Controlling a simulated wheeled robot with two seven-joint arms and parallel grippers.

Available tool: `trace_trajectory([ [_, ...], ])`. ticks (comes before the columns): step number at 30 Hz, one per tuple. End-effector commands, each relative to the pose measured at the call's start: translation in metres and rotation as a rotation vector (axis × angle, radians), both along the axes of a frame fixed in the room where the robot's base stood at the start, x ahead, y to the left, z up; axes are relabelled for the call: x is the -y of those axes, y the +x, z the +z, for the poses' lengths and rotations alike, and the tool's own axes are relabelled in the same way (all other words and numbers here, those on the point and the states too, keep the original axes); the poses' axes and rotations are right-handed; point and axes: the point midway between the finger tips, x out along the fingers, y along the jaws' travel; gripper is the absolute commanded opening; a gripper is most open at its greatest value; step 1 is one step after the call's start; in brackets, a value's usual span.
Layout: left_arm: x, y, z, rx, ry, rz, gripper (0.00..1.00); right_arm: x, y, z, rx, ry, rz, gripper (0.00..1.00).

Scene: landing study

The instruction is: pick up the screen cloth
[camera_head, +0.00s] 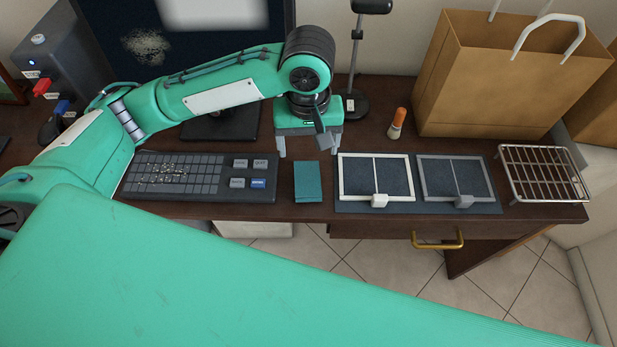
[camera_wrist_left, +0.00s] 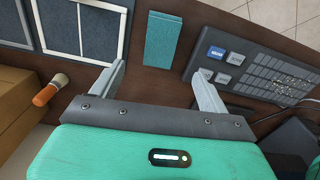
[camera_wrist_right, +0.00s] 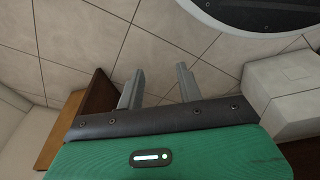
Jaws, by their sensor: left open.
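The screen cloth (camera_head: 308,181) is a folded teal rectangle lying flat on the dark desk, between the keyboard and the framed pads. It also shows in the left wrist view (camera_wrist_left: 161,40), ahead of and between the two fingers. My left gripper (camera_head: 309,150) is open and empty, pointing down above the desk just behind the cloth, apart from it. In the left wrist view its fingers (camera_wrist_left: 160,80) are spread wide. My right gripper (camera_wrist_right: 158,85) shows only in its own wrist view, fingers apart and empty, over the tiled floor.
A grey keyboard (camera_head: 200,176) with a dusty patch lies left of the cloth. Two framed pads (camera_head: 375,178) lie to its right, then a wire rack (camera_head: 543,173). A brush with an orange handle (camera_head: 397,122), a paper bag (camera_head: 500,75) and a dusty monitor (camera_head: 110,40) stand behind.

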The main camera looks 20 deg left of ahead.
Motion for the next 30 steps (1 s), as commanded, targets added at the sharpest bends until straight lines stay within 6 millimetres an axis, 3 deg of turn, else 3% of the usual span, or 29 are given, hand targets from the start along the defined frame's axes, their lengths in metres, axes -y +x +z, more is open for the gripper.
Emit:
trace_trajectory([
  [1, -0.001, -0.001, -0.014, -0.005, 0.001, 0.001, 0.78, -0.001, 0.003, 0.004, 0.004, 0.002, -0.001, 0.36],
  [6, 0.000, 0.000, -0.045, -0.002, 0.000, 0.000, 0.78, -0.003, 0.008, 0.021, 0.005, 0.006, -0.003, 0.36],
  [14, 0.000, -0.001, -0.065, -0.001, -0.001, -0.001, 0.78, -0.005, 0.010, 0.033, 0.004, 0.007, -0.005, 0.36],
  [23, -0.002, -0.002, -0.107, 0.000, 0.000, -0.001, 0.78, -0.007, 0.016, 0.059, 0.009, 0.012, -0.007, 0.36],
  [30, -0.001, -0.002, -0.112, 0.002, -0.002, -0.001, 0.78, -0.008, 0.016, 0.063, 0.007, 0.012, -0.008, 0.36],
])
